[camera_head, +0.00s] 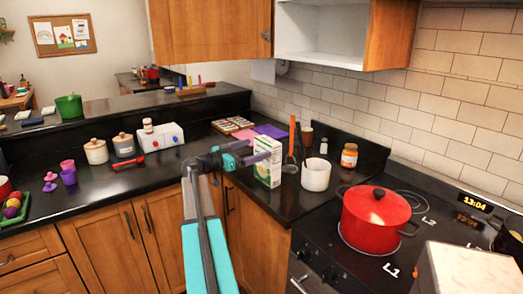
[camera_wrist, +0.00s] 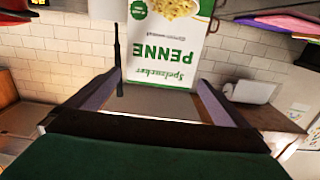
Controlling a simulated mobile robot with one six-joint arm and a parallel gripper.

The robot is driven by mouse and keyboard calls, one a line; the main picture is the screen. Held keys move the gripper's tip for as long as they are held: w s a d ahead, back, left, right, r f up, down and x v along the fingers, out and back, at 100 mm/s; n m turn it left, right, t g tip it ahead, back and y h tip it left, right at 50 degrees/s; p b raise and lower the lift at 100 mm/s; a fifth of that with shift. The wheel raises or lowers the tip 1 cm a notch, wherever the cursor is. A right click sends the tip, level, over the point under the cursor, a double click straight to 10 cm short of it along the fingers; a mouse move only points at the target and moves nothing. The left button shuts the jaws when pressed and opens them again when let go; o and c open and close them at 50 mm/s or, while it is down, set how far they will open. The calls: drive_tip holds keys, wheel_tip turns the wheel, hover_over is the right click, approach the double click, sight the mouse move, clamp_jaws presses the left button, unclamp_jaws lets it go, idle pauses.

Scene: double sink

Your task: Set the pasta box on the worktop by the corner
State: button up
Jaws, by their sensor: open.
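The pasta box (camera_head: 269,168) is white and green and stands upright on the black worktop (camera_head: 305,201), near the corner and just left of the white utensil pot. In the wrist view the pasta box (camera_wrist: 173,50) shows upside down, with "PENNE" on its front. My gripper (camera_head: 250,155) is open at the box's left side in the head view, with a finger overlapping part of the box. In the wrist view my gripper's fingers (camera_wrist: 168,88) are spread to either side of the box's near end. Whether they touch it I cannot tell.
A white pot (camera_head: 316,175) with utensils stands close right of the box. A red pot (camera_head: 375,218) sits on the stove further right. Purple mats (camera_head: 270,131) lie behind. Jars (camera_head: 96,152) and a white drawer unit (camera_head: 158,138) stand left.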

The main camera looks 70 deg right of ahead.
drive_tip(key=shift+b+v, duration=0.45)
drive_tip(key=shift+v, duration=2.15)
drive_tip(key=w+a+f+n+t+y, duration=0.15)
drive_tip(key=w+a+f+n, duration=0.3)
drive_tip(key=f, duration=0.65)
drive_tip(key=w+a+f+n+t+y, duration=0.1)
drive_tip(key=w+a+f+n+t, duration=0.35)
drive_tip(key=f, duration=0.75)
drive_tip(key=w+a+f+n+y, duration=0.2)
drive_tip(key=a+f, duration=0.8)
drive_tip(key=w+a+f+n+y, duration=0.2)
drive_tip(key=a+f+n, duration=0.1)
drive_tip(key=a+f, duration=0.8)
drive_tip(key=s+a+f+n+y, duration=0.2)
drive_tip(key=s+a+f+n, duration=0.15)
drive_tip(key=a+f, duration=0.45)
drive_tip(key=s+a+f+n+y, duration=0.2)
drive_tip(key=s+a+f, duration=0.25)
drive_tip(key=a, duration=0.75)
drive_tip(key=s+a+f+n+y, duration=0.2)
drive_tip(key=s+a+f, duration=0.1)
drive_tip(key=a+f, duration=0.5)
drive_tip(key=s+a+f+n+g+y, duration=0.1)
drive_tip(key=s+a+f+n+y, duration=0.1)
drive_tip(key=s+a, duration=0.7)
drive_tip(key=a+n, duration=0.1)
drive_tip(key=a, duration=0.1)
drive_tip(key=shift+a+g, duration=0.25)
drive_tip(key=shift+g, duration=0.05)
drive_tip(key=shift+y, duration=0.25)
